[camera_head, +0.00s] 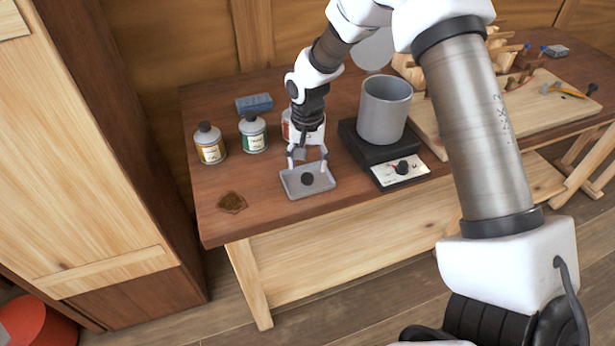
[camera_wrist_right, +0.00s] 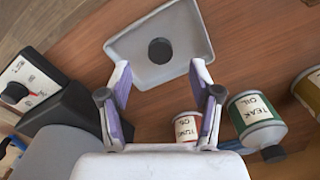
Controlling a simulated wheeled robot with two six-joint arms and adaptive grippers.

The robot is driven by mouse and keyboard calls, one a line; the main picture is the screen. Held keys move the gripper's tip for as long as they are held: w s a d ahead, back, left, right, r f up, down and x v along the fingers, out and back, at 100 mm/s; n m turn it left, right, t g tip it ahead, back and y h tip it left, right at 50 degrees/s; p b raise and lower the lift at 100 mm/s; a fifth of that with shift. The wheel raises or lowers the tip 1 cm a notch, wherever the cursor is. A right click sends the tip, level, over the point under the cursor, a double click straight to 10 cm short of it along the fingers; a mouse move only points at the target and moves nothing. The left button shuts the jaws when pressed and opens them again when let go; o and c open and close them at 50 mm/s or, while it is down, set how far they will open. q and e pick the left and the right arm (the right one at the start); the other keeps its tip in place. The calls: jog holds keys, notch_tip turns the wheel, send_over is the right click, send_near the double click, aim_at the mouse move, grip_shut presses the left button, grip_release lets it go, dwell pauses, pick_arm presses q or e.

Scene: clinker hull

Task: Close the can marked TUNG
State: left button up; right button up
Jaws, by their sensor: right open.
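The can marked TUNG, with a red body and a pale label, shows in the right wrist view (camera_wrist_right: 187,126), partly hidden by my gripper. In the head view a sliver of it (camera_head: 286,125) shows behind my right wrist; I cannot see its mouth. A small dark round cap (camera_head: 307,178) lies on a shallow grey tray (camera_head: 291,189), and both the cap (camera_wrist_right: 160,51) and tray (camera_wrist_right: 188,22) show in the right wrist view. My right gripper (camera_head: 307,165) points down over the tray, open, its fingers apart around the cap's line and empty. My left gripper is not in view.
The capped TEAK OIL can (camera_head: 253,133) and a yellow-labelled capped can (camera_head: 210,144) stand left. A blue block (camera_head: 254,103) lies behind. A grey pot (camera_head: 384,110) stands on a black hotplate (camera_head: 366,157) to the right. The front left tabletop holds a brown patch (camera_head: 232,202).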

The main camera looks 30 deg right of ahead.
aim_at(307, 176)
notch_tip(307, 176, down, 4)
jog(key=shift+w+d+f+p, duration=0.15)
jog(key=shift+f+p, duration=0.1)
jog(key=shift+p, duration=0.15)
jog(key=shift+r, duration=0.1)
jog(key=c, duration=0.8)
jog(key=shift+r, duration=0.45)
jog(key=r, duration=0.1)
jog(key=b, duration=0.1)
jog(key=s+r, duration=0.1)
jog(key=shift+a+r, duration=0.3)
jog(key=shift+a, duration=0.1)
jog(key=s+a+b, duration=0.1)
jog(key=s+a, duration=0.2)
jog(key=s+a+r+b, duration=0.1)
jog(key=s+a, duration=0.2)
jog(key=s, duration=0.1)
jog(key=s+a+b, duration=0.1)
jog(key=s+a, duration=0.2)
jog(key=s, duration=0.1)
jog(key=shift+s+a+r, duration=0.2)
jog(key=shift+a+r, duration=0.05)
jog(key=shift+a, duration=0.15)
